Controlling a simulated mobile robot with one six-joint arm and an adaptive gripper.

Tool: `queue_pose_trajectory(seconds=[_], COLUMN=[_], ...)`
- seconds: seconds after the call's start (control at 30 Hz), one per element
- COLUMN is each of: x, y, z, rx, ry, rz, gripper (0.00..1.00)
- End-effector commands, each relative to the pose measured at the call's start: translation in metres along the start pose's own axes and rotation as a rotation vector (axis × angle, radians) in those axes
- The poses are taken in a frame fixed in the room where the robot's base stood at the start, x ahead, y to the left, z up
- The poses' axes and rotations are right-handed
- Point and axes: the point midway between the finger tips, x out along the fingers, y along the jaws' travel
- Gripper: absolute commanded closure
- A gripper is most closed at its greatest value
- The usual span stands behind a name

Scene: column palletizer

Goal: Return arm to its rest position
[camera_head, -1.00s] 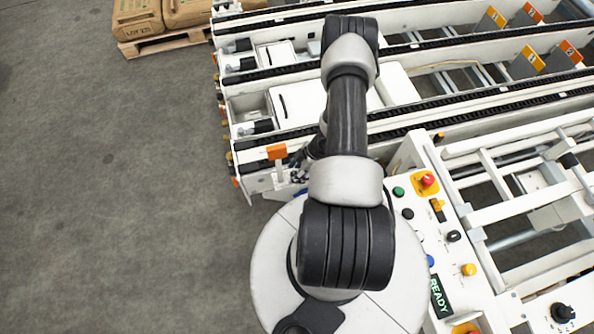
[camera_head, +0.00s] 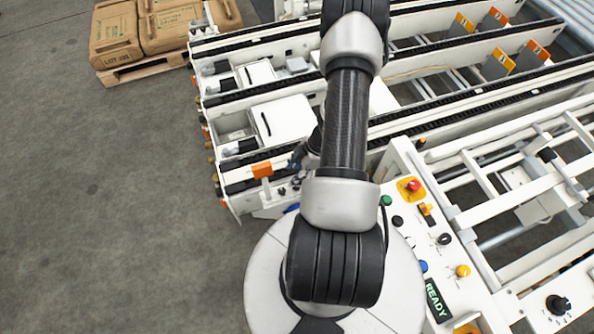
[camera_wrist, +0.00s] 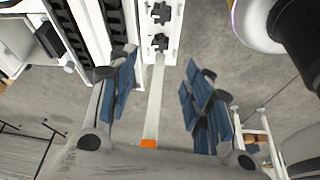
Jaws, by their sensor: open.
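My gripper (camera_wrist: 163,95) shows in the wrist view with its two blue-padded fingers well apart. It is open and nothing is between the fingers. In the head view my arm stretches up the picture from my round white base, over the conveyor. Only a small part of the gripper may show beside the arm there; most of it is hidden behind the arm links.
A white conveyor frame (camera_head: 262,168) with black chains lies under and right of my arm. A control panel (camera_head: 408,215) with coloured buttons and a READY display stands close right of my base. Brown sacks (camera_head: 168,27) lie on a wooden pallet (camera_head: 145,66) at top left. The left floor is clear.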

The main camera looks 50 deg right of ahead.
Motion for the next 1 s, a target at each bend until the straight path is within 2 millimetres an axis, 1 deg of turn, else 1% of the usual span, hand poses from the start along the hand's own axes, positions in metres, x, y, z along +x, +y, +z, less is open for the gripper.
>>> queue_pose_trajectory(seconds=[0.03, 0.13, 0.67, 0.77, 0.87, 0.97, 1.0], x=[-0.004, -0.007, -0.007, -0.010, -0.026, -0.061, -0.080], y=[0.000, -0.001, -0.001, 0.004, 0.024, 0.061, 0.076], z=[0.000, 0.000, 0.000, -0.001, -0.008, -0.025, -0.035], rx=[0.001, 0.000, 0.000, 0.000, 0.003, 0.020, 0.033], ry=[0.000, 0.000, 0.001, -0.008, -0.053, -0.137, -0.174], rz=[0.000, -0.001, -0.001, 0.008, 0.058, 0.161, 0.213], gripper=[0.54, 0.54, 0.54, 0.54, 0.54, 0.54, 0.54])
